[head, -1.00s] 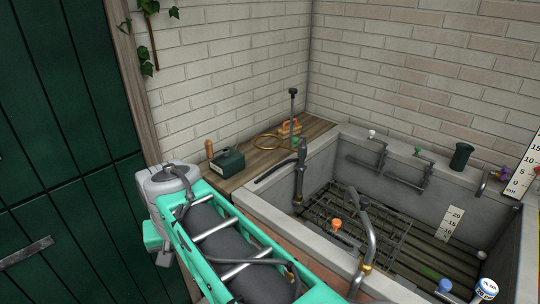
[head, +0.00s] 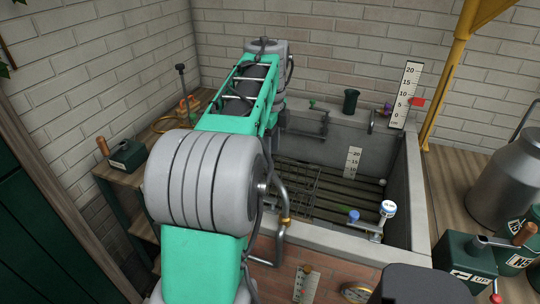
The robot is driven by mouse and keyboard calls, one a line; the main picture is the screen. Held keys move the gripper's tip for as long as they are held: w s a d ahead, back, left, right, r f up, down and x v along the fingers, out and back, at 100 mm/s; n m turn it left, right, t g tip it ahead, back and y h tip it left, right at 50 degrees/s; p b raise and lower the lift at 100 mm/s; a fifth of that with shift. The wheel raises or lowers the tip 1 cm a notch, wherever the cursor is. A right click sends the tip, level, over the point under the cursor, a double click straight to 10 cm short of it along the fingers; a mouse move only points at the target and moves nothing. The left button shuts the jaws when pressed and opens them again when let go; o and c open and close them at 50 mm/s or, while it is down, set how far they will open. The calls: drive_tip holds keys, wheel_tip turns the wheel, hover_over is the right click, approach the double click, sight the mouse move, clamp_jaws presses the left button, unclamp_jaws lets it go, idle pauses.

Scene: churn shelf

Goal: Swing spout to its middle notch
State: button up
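A curved steel pipe (head: 286,200) with a brass collar rises at the front of the grey stone sink (head: 345,247); it looks like a spout, but I cannot be sure it is the task's one. My arm covers part of it, and no notches can be made out. A second, dark curved pipe at the sink's left side, visible earlier, is now hidden behind my arm. My green and grey arm reaches from the bottom of the picture up over the sink's left part. My gripper is not visible; the arm's far end is cut off from sight behind its own links.
A tall ruler (head: 405,92) is at the back right. A milk can (head: 510,172) and green boxes (head: 466,262) fill the right bench. A green box (head: 127,155) sits on the left ledge.

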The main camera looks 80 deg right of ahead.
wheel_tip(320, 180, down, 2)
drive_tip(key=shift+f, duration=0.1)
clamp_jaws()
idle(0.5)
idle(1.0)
